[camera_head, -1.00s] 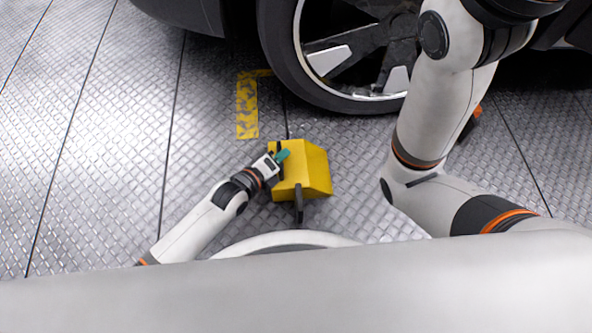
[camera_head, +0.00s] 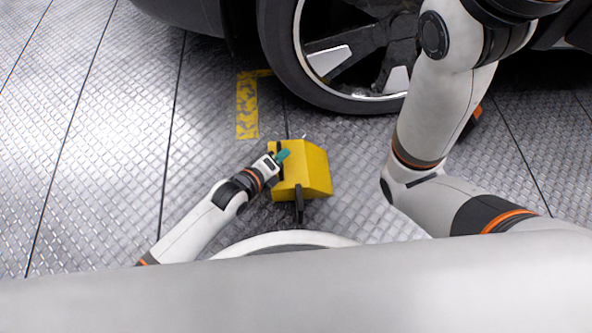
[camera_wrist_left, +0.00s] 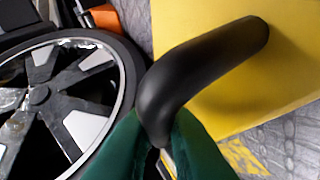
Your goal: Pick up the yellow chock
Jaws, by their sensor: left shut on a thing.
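The yellow chock (camera_head: 312,170) is a wedge-like block on the metal floor in front of the car wheel in the head view. Its black handle (camera_wrist_left: 200,75) crosses the left wrist view, with the yellow body (camera_wrist_left: 285,70) behind it. My left gripper (camera_head: 283,155) is at the chock's upper left side, its green fingertips shut on the handle. In the left wrist view the fingertips (camera_wrist_left: 160,140) press around the handle's near end. I cannot tell whether the chock is clear of the floor. My right gripper is not in view.
The car wheel (camera_head: 340,103) stands just beyond the chock. Yellow floor marking (camera_head: 246,108) lies to its upper left. An orange and black thing (camera_head: 473,121) is partly hidden behind my right arm. The floor at left is clear.

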